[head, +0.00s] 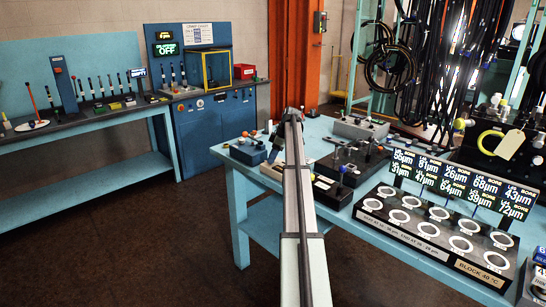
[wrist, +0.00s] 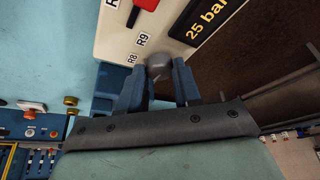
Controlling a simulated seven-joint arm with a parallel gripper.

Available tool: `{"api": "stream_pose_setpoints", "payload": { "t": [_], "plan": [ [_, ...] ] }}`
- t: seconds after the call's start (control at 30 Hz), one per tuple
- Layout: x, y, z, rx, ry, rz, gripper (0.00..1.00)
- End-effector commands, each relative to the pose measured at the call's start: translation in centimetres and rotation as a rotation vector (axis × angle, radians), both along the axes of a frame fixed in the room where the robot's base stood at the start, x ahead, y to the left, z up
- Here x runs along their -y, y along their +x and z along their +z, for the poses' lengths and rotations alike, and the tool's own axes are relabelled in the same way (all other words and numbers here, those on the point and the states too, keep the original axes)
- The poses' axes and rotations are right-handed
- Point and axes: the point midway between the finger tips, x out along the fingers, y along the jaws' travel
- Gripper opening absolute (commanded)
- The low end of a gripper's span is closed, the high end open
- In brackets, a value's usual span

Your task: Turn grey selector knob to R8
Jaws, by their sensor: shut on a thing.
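In the wrist view, the grey selector knob (wrist: 158,66) sits at the lower edge of a cream panel (wrist: 118,40). My gripper (wrist: 158,80) has its two blue fingers on either side of the knob, shut on it. The printed labels R8 and R9 show just left of the knob, with R8 lower and R9 higher. Another label is cut off at the top. The knob's pointer cannot be made out clearly. In the head view, my arm reaches over the light-blue workbench and hides the knob and my fingertips.
A red part (wrist: 146,4) and a black "25 bar" sign (wrist: 205,22) are close to the knob. In the head view, a blue box with knobs (head: 248,151) stands left of my arm. A dark box (head: 350,165) and a rack of white rings (head: 435,232) stand to its right.

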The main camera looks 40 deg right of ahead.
Motion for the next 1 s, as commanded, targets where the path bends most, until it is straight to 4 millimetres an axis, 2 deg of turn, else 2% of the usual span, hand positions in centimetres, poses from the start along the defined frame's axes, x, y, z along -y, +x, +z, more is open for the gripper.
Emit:
{"api": "stream_pose_setpoints", "payload": {
  "t": [0.7,1.0],
  "plan": [
    [-0.68,-0.31,0.02,-0.001,-0.002,-0.634,0.02],
    [-0.76,-0.24,0.03,-0.001,-0.001,-0.833,0.02]
  ]
}}
